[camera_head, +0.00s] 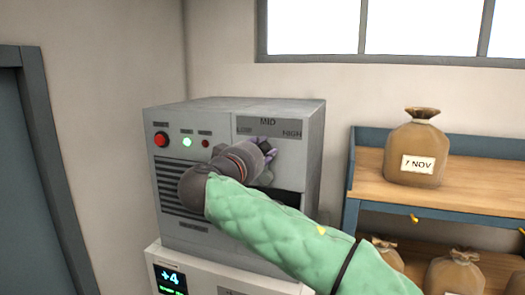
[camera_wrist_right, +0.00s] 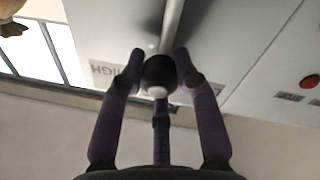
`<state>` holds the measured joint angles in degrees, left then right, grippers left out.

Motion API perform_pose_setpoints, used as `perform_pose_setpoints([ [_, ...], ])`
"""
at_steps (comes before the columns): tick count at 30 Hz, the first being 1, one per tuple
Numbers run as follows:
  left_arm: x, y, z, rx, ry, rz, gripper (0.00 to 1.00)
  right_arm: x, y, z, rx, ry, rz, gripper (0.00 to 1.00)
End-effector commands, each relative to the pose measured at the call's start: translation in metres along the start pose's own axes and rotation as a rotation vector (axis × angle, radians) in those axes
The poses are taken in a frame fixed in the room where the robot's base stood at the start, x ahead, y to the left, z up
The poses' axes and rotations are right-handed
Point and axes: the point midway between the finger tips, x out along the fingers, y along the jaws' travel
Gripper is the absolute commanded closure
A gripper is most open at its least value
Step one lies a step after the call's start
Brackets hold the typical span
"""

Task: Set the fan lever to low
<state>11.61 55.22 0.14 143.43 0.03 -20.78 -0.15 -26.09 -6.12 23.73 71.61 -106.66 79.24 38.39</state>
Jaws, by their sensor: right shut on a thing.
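A grey machine box (camera_head: 225,118) stands against the wall. Its upper right face has a plate (camera_head: 272,127) marked LOW, MID and HIGH. My right gripper (camera_head: 268,151) is in front of the box, just below this plate, and hides the fan lever there. In the right wrist view, the fan lever (camera_wrist_right: 158,74) shows as a metal rod with a round black knob. The fingers of my right gripper (camera_wrist_right: 159,70) are shut around this knob. The HIGH lettering shows close to the knob there. Which mark the lever points at I cannot tell. My left gripper is not in view.
A white unit (camera_head: 205,275) with a display stands below. To the right, a shelf (camera_head: 470,195) holds a sack marked 7 NOV (camera_head: 415,150); more sacks sit lower.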

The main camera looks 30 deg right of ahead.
Motion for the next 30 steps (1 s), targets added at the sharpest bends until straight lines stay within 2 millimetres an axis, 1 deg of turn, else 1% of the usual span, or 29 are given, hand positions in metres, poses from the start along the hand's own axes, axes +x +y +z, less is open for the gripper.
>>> perform_pose_setpoints([
  [1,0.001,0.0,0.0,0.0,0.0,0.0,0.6,-0.001,-0.007,0.003,-0.017,-0.006,-0.006,1.0],
  [8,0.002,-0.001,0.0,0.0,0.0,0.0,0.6,-0.001,-0.014,-0.001,-0.093,-0.001,-0.004,1.0],
  [24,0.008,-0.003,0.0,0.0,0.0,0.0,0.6,-0.004,-0.044,-0.013,-0.503,0.027,0.02,1.0],
  [28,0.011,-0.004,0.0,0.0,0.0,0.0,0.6,-0.004,-0.05,-0.014,-0.579,0.033,0.025,1.0],
  [30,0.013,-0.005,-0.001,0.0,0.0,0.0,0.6,-0.004,-0.052,-0.014,-0.584,0.033,0.025,1.0],
])
